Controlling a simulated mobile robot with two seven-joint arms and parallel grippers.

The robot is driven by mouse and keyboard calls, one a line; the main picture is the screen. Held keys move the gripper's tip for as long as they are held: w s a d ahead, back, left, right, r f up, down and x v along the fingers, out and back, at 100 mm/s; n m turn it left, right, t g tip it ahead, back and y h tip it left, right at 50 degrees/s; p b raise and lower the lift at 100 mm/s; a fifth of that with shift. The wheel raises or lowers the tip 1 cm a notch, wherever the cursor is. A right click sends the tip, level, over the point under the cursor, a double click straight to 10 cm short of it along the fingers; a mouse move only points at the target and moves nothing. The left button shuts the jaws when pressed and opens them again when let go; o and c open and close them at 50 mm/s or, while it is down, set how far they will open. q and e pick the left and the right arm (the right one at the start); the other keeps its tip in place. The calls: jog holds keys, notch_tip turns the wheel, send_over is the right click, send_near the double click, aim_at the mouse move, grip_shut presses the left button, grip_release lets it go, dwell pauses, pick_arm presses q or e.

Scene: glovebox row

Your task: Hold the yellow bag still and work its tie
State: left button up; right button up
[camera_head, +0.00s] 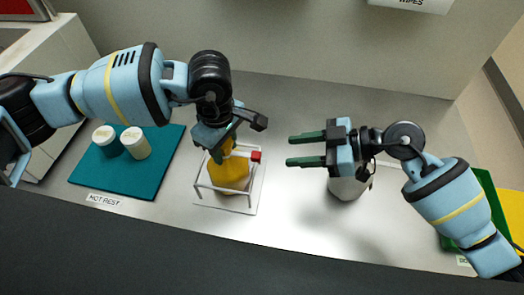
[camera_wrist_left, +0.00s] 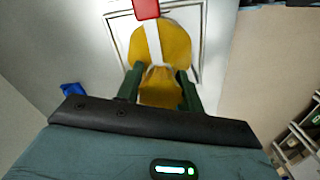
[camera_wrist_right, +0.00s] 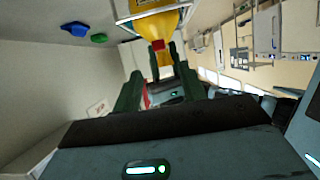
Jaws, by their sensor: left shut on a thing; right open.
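The yellow bag (camera_head: 228,176) stands in a white wire frame (camera_head: 201,195) on a pale base. A white strap with a red end piece (camera_head: 256,156) runs at the bag's upper part; the strap also shows in the left wrist view (camera_wrist_left: 153,45). My left gripper (camera_head: 218,152) is shut on the bag's gathered neck from above, with bag (camera_wrist_left: 172,38) showing between and beyond the green fingers. My right gripper (camera_head: 290,150) is open and empty, to the right of the red piece and apart from it. In the right wrist view, the red piece (camera_wrist_right: 157,45) shows ahead of the fingers.
A teal mat (camera_head: 160,177) labelled "HOT REST" holds two white-lidded jars (camera_head: 136,143) on the left. A pale container (camera_head: 349,188) stands partly hidden under my right gripper. Green (camera_head: 481,184) and yellow (camera_head: 511,205) areas lie at the right. Bare bench lies between.

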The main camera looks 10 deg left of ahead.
aim_at(257, 154)
jog(key=x, duration=0.8)
jog(key=shift+a+f, duration=0.1)
jog(key=shift+a, duration=0.2)
grip_shut()
